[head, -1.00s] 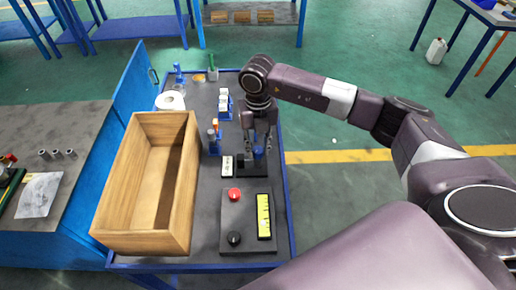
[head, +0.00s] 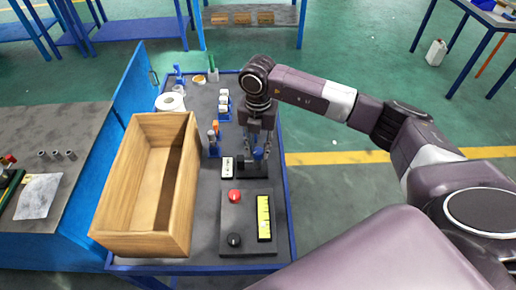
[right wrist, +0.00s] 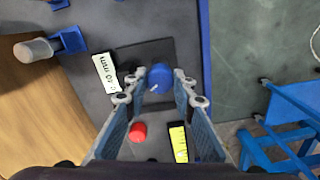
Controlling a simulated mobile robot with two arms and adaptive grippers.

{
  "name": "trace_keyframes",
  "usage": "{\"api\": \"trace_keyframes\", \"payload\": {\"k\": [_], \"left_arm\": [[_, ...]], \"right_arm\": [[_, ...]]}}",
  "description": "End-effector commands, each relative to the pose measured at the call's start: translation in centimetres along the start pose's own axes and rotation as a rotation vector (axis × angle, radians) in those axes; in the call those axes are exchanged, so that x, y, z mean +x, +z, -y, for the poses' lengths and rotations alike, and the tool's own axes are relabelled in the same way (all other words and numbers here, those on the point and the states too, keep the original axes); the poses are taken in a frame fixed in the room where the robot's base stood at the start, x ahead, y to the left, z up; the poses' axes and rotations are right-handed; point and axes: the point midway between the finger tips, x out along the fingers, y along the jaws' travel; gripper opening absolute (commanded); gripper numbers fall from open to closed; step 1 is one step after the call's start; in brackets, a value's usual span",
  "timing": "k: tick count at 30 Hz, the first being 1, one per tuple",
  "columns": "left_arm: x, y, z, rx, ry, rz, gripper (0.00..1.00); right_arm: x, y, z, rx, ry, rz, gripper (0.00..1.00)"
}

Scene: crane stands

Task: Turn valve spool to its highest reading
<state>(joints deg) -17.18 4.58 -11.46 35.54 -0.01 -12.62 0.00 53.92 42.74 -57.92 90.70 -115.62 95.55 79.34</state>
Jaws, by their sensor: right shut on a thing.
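The blue valve knob (right wrist: 160,77) sits on a dark square base (right wrist: 146,54) in the right wrist view. In the head view the knob (head: 258,154) is partly hidden by my fingers. My right gripper (right wrist: 157,88) points down at it with one finger on each side, shut on the knob. A white reading plate (right wrist: 107,73) with dark characters ending in "mm" lies left of the base; its digits are hard to read. It also shows in the head view (head: 228,168). My left gripper is not in view.
In front is a dark panel (head: 250,204) with a red button (head: 235,196), a black knob (head: 233,240) and a yellow scale (head: 264,217). A wooden box (head: 190,215) stands left. Small blue stands (head: 224,107) and a white roll (head: 170,101) are farther back.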

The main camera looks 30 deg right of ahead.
Motion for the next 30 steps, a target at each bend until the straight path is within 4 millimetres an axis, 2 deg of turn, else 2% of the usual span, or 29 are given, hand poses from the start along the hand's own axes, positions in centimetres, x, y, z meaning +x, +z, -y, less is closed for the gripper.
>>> {"api": "trace_keyframes", "payload": {"k": [6,7,11,19,22,26,30], "left_arm": [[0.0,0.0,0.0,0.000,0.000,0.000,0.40],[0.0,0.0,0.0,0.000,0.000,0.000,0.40],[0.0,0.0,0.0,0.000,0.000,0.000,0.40],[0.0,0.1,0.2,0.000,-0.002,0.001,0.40],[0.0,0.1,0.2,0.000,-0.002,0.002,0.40],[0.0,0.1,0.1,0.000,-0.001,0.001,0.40],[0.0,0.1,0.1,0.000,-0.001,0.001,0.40]], "right_arm": [[-0.3,0.4,-0.1,0.002,0.006,0.009,0.00],[-0.3,0.4,-0.1,0.002,0.006,0.009,0.27],[-0.2,0.3,-0.1,0.001,0.005,0.006,0.41],[-0.2,0.1,0.0,-0.001,0.002,0.003,0.41],[-0.7,0.2,-0.1,-0.001,0.003,0.004,0.41],[-2.6,0.2,-0.1,-0.001,0.004,0.005,0.41],[-5.8,0.2,-0.1,-0.002,0.006,0.007,0.41]]}}
